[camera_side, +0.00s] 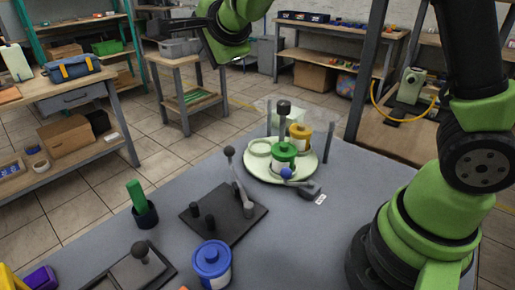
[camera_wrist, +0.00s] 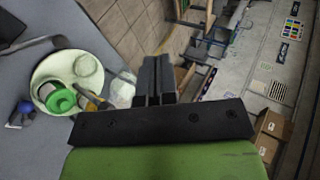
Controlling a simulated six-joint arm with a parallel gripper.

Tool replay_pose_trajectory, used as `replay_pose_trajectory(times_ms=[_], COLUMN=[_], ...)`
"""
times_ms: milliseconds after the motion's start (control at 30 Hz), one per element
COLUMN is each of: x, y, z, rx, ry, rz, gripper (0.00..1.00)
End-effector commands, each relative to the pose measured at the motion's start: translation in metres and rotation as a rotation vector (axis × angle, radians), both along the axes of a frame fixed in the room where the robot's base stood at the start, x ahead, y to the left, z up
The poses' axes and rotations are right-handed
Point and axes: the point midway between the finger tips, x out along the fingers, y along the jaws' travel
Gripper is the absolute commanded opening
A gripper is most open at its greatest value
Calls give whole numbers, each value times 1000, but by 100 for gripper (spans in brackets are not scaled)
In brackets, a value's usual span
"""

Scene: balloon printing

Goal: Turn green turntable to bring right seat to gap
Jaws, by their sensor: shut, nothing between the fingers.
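The pale green turntable (camera_side: 262,172) stands at the back of the table and also shows at the left of the wrist view (camera_wrist: 88,56). It carries a green-lidded pot (camera_side: 284,153) at the front, a yellow-lidded pot (camera_side: 300,133) at the back right, and an empty ring seat (camera_side: 259,147) at the left. A dark-topped post (camera_side: 284,108) rises at its back. A blue ball knob (camera_side: 286,173) sits at its front edge.
Grey uprights (camera_side: 329,139) flank the turntable. A lever press (camera_side: 220,212) stands in front, with a blue-lidded pot (camera_side: 212,264) and a black cup holding a green stick (camera_side: 137,196) nearby. The right-hand table top is clear up to my base.

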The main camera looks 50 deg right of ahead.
Motion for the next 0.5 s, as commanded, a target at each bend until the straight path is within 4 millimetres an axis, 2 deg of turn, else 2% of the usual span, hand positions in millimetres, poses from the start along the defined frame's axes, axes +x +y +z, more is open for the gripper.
replay_pose_trajectory(times_ms=[33, 100, 233, 333, 400, 500], x=[5, 3, -18, -39, -51, -60], y=[-3, -8, -10, -7, -4, -2], z=[-29, -65, -126, -159, -173, -184], rx=[10, 15, -9, -37, -53, -68], ry=[64, 157, 345, 470, 533, 585], rz=[-109, -271, -521, -651, -710, -755], gripper=[0, 0, 0, 0, 0, 0])
